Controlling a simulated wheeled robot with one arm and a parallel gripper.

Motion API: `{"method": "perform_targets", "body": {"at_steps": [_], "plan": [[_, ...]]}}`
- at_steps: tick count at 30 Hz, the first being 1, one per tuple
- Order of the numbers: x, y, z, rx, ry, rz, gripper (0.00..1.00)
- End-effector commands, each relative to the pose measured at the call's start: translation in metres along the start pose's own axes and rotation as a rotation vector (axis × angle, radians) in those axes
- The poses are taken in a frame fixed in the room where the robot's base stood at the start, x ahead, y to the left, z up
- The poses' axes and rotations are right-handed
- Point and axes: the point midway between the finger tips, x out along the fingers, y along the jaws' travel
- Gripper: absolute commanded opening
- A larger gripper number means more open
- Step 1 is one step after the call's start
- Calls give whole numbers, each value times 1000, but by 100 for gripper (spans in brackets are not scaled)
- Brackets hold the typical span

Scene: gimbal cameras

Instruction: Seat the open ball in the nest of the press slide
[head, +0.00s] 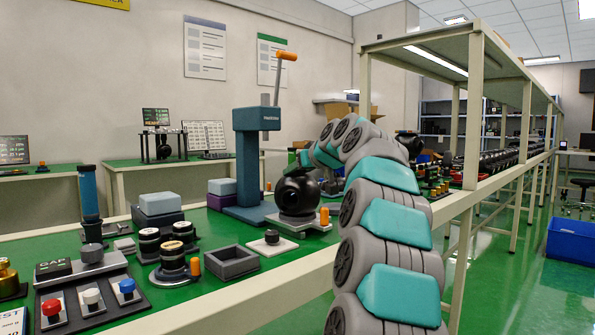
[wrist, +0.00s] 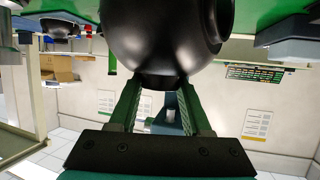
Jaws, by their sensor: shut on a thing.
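The open ball (head: 298,192), glossy black with a round opening facing the camera, is at the press in the head view. Directly beneath it is a dark round base on the pale slide plate (head: 318,224); I cannot tell whether the ball rests in it or is just above. The blue press (head: 248,150) stands behind and left, its orange-tipped lever raised. In the wrist view the ball (wrist: 160,40) fills the top middle, and my gripper (wrist: 158,84), with green fingers, is shut on its narrow dark neck. In the head view my arm partly hides the gripper above the ball.
An orange peg (head: 324,215) stands right beside the ball. A grey open tray (head: 232,263) and a small black knob on a white plate (head: 272,237) lie in front. Stacked dark cylinders, blocks and a button panel (head: 90,295) crowd the left. A shelved bench (head: 470,170) runs behind my arm.

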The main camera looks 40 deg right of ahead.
Motion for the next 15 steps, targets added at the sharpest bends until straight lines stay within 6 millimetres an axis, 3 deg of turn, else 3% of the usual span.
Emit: {"method": "perform_targets", "body": {"at_steps": [5, 6, 15], "plan": [[1, 0, 4, 0, 1, 0, 0], [1, 0, 3, 0, 1, 0, 53], [1, 0, 3, 0, 1, 0, 83]]}}
